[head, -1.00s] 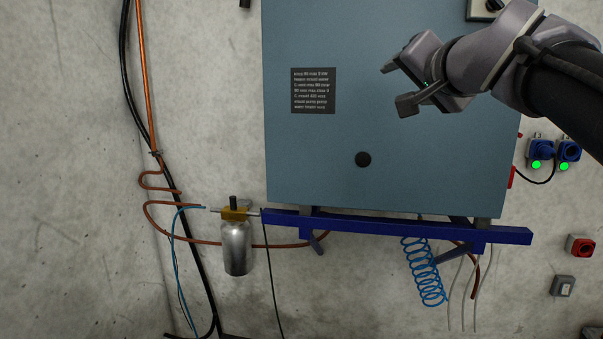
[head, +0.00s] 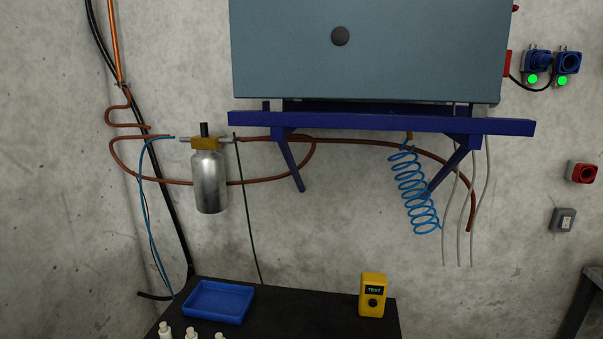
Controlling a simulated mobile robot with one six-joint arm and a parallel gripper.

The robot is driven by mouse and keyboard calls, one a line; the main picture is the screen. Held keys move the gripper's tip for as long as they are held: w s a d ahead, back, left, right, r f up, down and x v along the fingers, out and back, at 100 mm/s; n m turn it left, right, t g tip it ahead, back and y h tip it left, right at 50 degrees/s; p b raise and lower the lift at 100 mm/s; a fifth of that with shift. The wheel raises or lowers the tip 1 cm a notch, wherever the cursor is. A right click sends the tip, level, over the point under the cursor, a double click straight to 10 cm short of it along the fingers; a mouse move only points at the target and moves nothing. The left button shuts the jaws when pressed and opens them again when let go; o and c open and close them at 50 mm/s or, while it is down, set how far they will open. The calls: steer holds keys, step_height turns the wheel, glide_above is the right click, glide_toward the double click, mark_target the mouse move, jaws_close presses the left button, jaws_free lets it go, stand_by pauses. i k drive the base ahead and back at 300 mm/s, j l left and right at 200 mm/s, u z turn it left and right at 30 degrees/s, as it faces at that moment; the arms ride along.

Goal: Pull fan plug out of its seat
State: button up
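Two blue sockets or plugs, the left one (head: 536,61) and the right one (head: 568,63), sit side by side on the wall at the upper right. Each has a lit green light below it. A black cable (head: 530,88) runs from near the cabinet's right side to below them. I cannot tell which is the fan plug, and no label is readable. My gripper is not in view now.
The grey-blue cabinet (head: 420,60) hangs above a blue bracket (head: 380,122). A coiled blue hose (head: 415,190) dangles below. A black table (head: 290,315) holds a blue tray (head: 218,302) and a yellow tester (head: 373,296). A red switch (head: 581,173) is on the right wall.

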mark_target(541, 60)
steer(key=z, duration=1.25)
steer(key=i+l, duration=0.1)
steer(key=l, duration=0.4)
steer(key=i+l+z, duration=0.1)
steer(key=i+l, duration=0.15)
steer(key=i, duration=0.25)
steer(key=i+l, duration=0.2)
steer(key=i, duration=0.35)
steer(key=i+l+z, duration=0.15)
steer(key=i, duration=0.35)
